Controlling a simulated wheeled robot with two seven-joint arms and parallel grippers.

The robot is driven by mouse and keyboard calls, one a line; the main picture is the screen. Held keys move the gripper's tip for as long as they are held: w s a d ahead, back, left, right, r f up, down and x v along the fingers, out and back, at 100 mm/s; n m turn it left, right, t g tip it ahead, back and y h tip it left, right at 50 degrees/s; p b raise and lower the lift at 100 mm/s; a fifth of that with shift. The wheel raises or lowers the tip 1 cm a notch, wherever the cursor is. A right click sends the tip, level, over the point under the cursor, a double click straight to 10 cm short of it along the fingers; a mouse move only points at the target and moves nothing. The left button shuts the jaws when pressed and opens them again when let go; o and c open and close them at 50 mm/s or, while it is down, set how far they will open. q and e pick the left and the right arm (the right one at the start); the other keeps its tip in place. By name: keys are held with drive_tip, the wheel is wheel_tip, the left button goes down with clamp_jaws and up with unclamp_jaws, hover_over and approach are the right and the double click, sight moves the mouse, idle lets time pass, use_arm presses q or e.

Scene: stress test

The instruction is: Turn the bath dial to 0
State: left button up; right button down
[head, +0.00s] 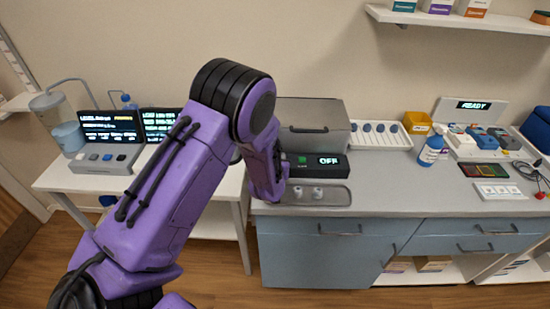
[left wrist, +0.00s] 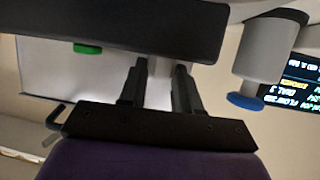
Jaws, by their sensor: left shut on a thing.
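The bath (head: 312,113) is a grey lidded box against the wall. Its black control panel (head: 312,173) has a display reading OFF and a small green light. The dark panel spans the top of the left wrist view (left wrist: 110,25), with a green part (left wrist: 88,48) at its edge. My left gripper (left wrist: 160,78) is at this panel, its two fingers closed on a small pale part (left wrist: 153,66), which I take to be the bath dial. The dial's pointer and marks are hidden. In the head view, my arm covers the panel's left end. My right gripper is not in view.
A grey tray (head: 340,197) with two small white pieces lies before the panel. A white rack (head: 388,143) with blue tops and a spray bottle (head: 430,150) stand to the right. Screens (head: 110,125) stand left. A cylinder (left wrist: 270,50) with a blue end is near my gripper.

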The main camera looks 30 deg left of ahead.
use_arm(q)
drive_tip(key=shift+w+d+n+g+y, duration=0.1)
drive_tip(key=shift+d+n+g+y, duration=0.1)
drive_tip(key=shift+n+g+y, duration=0.75)
drive_tip(key=shift+n+t+y+p, duration=0.25)
drive_tip(key=shift+n+y+p, duration=0.1)
drive_tip(key=shift+y, duration=0.1)
drive_tip(key=o, duration=0.8)
drive_tip(key=shift+c, duration=0.2)
drive_tip(key=shift+s+d+r, duration=0.1)
drive_tip(key=shift+s+d, duration=0.1)
drive_tip(key=shift+s, duration=0.05)
drive_tip(key=b+v, duration=0.2)
drive_tip(key=v, duration=0.7)
drive_tip(key=shift+s+d+r, duration=0.2)
drive_tip(key=shift+s+r, duration=0.05)
drive_tip(key=shift+r, duration=0.05)
